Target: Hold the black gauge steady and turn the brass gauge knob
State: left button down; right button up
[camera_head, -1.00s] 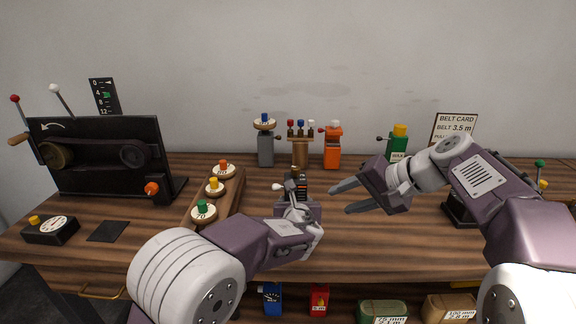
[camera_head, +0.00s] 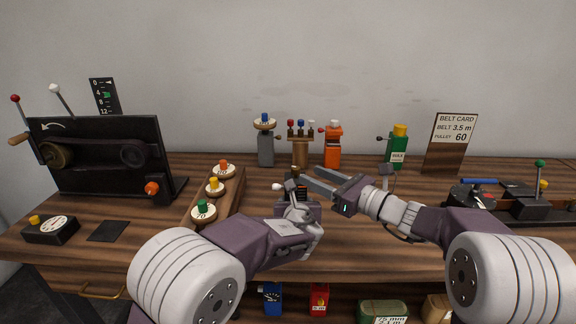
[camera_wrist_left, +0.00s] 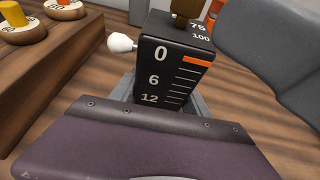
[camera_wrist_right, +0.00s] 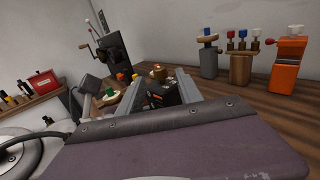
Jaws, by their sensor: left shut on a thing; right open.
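The black gauge (camera_wrist_left: 163,75) stands in front of my left gripper in the left wrist view. Its face reads 0, 6 and 12, with an orange bar near 0 and a white ball at its side. My left gripper (camera_head: 298,194) is shut on the gauge's lower body. The brass gauge knob (camera_wrist_left: 187,8) is on top of the gauge, cut by that view's upper edge. My right gripper (camera_head: 304,172) is open, with its fingers reaching left to the knob. In the right wrist view, the knob (camera_wrist_right: 157,71) shows between the fingertips; contact is unclear.
A wooden rack (camera_head: 224,190) with coloured knobs stands left of the gauge. Grey, wooden and orange (camera_head: 333,148) devices stand behind. A black belt machine (camera_head: 100,155) is at the left, and a belt card (camera_head: 451,142) at the back right.

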aim_at(288, 174)
jog(key=x, duration=0.9)
jog(key=shift+w+a, duration=0.15)
jog(key=shift+a, duration=0.1)
grip_shut()
